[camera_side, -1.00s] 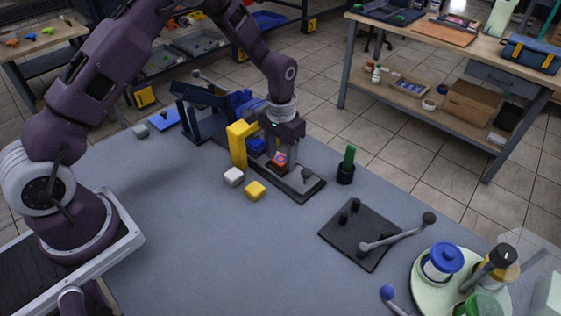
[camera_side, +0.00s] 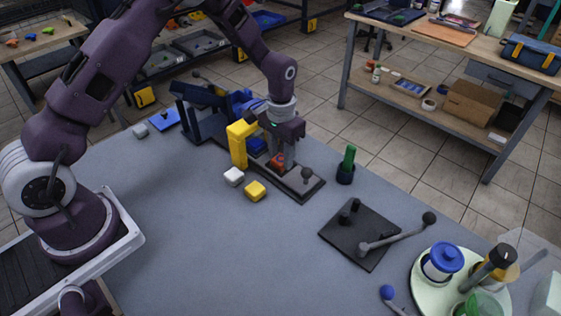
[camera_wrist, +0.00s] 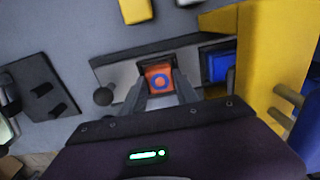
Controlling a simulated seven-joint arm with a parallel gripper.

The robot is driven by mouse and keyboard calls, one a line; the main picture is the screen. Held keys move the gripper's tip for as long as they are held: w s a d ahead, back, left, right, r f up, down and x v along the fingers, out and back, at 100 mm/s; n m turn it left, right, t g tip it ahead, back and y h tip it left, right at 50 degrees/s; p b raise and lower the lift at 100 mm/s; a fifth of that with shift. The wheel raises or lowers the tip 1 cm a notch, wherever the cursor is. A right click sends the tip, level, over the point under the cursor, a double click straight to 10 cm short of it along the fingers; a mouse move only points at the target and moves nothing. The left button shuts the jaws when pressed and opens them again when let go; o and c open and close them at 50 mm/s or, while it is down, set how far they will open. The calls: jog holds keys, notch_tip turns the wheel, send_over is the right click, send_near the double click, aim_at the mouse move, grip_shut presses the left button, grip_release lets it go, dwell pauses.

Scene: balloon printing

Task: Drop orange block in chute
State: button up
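The orange block (camera_wrist: 158,79) shows a blue ring on its face in the wrist view. In the side view it is a small red-orange shape (camera_side: 277,161) low over the grey plate of the long dark fixture (camera_side: 308,186). My gripper (camera_wrist: 161,80) points down, with one finger on either side of the block. Whether the fingers press on it cannot be told. In the side view my gripper (camera_side: 282,154) partly hides the block. A yellow upright frame (camera_side: 237,148) stands beside the fixture. A blue block (camera_wrist: 216,66) lies in the fixture by this frame.
A green-handled tool (camera_side: 347,164) stands in a dark holder to the right. A black plate with a lever (camera_side: 350,247) and a round tray (camera_side: 424,292) lie further right. The front table is clear.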

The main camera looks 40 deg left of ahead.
jog(key=shift+c, duration=1.1)
jog(key=shift+r, duration=0.25)
jog(key=shift+r, duration=0.3)
jog(key=shift+r, duration=3.2)
jog(key=shift+r, duration=0.1)
